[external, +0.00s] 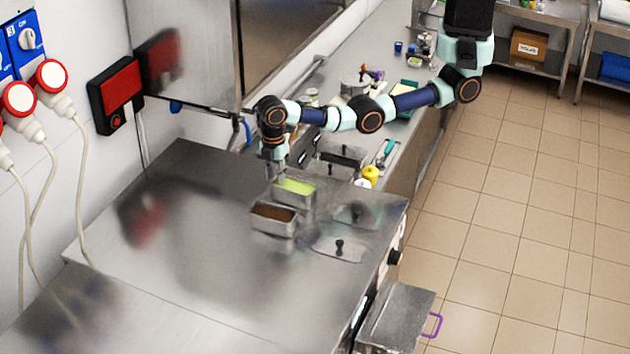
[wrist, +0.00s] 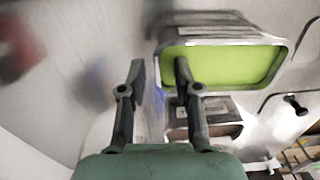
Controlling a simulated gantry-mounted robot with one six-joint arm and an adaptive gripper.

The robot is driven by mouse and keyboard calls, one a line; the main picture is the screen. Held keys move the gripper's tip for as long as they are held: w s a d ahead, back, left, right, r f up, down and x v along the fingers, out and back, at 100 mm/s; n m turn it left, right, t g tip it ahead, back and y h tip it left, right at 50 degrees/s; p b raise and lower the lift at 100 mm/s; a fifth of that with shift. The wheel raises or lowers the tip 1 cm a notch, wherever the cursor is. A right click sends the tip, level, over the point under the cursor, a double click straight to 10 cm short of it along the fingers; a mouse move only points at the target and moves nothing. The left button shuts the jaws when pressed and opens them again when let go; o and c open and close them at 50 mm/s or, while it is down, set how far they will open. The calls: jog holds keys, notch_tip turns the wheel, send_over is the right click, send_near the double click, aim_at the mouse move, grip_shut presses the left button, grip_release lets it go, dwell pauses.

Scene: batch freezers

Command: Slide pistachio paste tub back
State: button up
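The pistachio paste tub, a rectangular metal tub filled with bright green paste (external: 295,187), stands on the steel counter top. In the wrist view its green paste (wrist: 228,66) fills the upper right. My gripper (external: 279,178) points down at the tub's left end in the external view. In the wrist view my gripper (wrist: 160,75) has its two fingers spread with a clear gap. The right finger overlaps the tub's left end and the left finger lies outside it. I cannot tell whether either finger touches the tub.
A metal tub of brown paste (external: 273,214) stands just in front of the green one. Metal lids with black knobs (external: 340,247) lie to the right, one visible in the wrist view (wrist: 295,105). A yellow-topped container (external: 370,174) stands behind. The counter left of the tubs is clear.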

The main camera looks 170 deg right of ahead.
jog(key=shift+f+p, duration=0.4)
jog(key=shift+f, duration=1.75)
grip_shut()
